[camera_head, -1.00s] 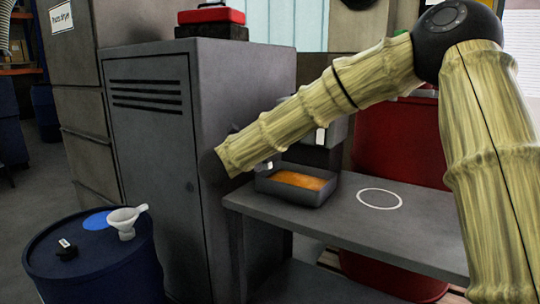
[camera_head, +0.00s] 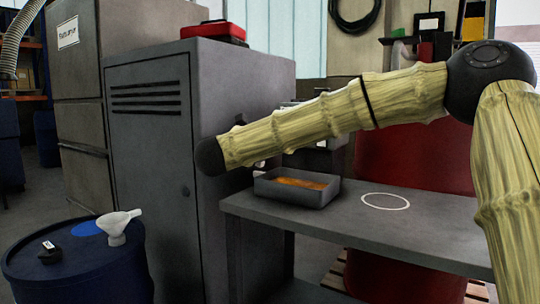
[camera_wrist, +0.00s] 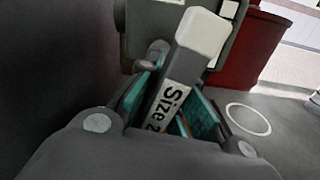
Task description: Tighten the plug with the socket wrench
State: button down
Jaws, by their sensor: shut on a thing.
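In the wrist view my gripper (camera_wrist: 172,104) is shut, its teal pads on either side of a grey bar with a pale cap. I take the bar to be the socket wrench (camera_wrist: 180,80); its label reads "Size 2", and the rest is covered. It points up and slightly right, towards a dark grey block (camera_wrist: 145,38). In the head view my forearm hides my gripper and most of the wrench. The grey engine-like unit (camera_head: 325,158) shows partly behind my arm. I cannot make out the plug in either view.
A grey tray of orange liquid (camera_head: 318,196) sits at the left end of the grey bench (camera_head: 440,228). A white ring (camera_head: 385,201) marks clear bench to its right. A tall locker (camera_head: 150,150) stands left, with a blue drum (camera_head: 75,275) holding a white funnel (camera_head: 116,231) before it.

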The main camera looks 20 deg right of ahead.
jog(key=m+b, duration=0.1)
jog(key=b, duration=0.1)
jog(key=shift+f+b, duration=0.2)
jog(key=shift+b, duration=0.1)
jog(key=shift+r+m, duration=0.2)
jog(key=shift+m, duration=0.1)
